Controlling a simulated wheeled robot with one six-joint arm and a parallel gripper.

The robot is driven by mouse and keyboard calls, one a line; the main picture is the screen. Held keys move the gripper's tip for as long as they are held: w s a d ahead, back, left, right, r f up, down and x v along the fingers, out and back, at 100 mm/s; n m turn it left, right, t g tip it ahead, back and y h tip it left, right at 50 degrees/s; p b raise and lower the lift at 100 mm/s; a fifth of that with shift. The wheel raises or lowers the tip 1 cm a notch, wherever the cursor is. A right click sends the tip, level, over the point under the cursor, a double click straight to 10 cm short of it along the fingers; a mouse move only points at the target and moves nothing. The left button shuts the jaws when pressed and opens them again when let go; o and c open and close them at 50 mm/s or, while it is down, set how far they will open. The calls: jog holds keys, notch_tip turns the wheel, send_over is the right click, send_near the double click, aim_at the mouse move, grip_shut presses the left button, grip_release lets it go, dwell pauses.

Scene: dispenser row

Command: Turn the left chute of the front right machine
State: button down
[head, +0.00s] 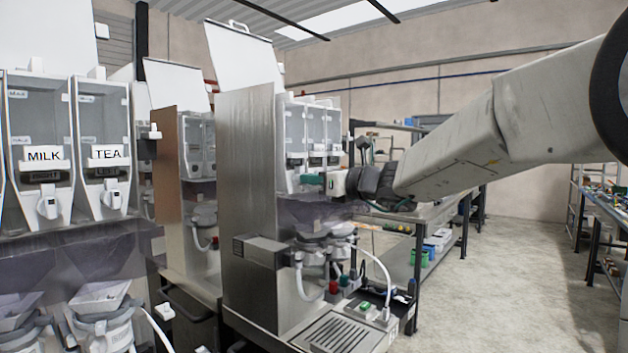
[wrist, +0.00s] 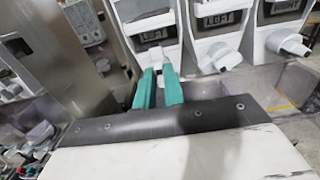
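The front right machine (head: 250,150) is a tall metal-sided dispenser with several clear canisters side by side at its upper front. My gripper (head: 312,179) reaches in from the right, its teal fingers close against the canister fronts. In the wrist view, my gripper (wrist: 160,84) has its two teal fingers near each other, with a narrow gap, at the lower front of the left canister (wrist: 148,28). The left chute is mostly hidden behind the fingertips; I cannot tell whether they grip it. The middle chute (wrist: 221,57) and right chute (wrist: 290,45) are white, apart from the fingers.
Another machine (head: 85,150) with MILK and TEA canisters stands at the left, and one more (head: 185,170) stands behind. Cups, a white hose and a drip tray (head: 340,335) are below my gripper. Shelving (head: 430,240) stands behind my arm. The floor (head: 500,300) at right is clear.

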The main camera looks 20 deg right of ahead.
jog(key=shift+n, duration=0.4)
jog(key=n, duration=2.2)
jog(key=shift+s+a+f+n, duration=0.1)
jog(key=shift+a+f+n, duration=0.05)
jog(key=shift+f+n, duration=0.25)
dwell(0.3)
jog(key=c, duration=1.5)
grip_release()
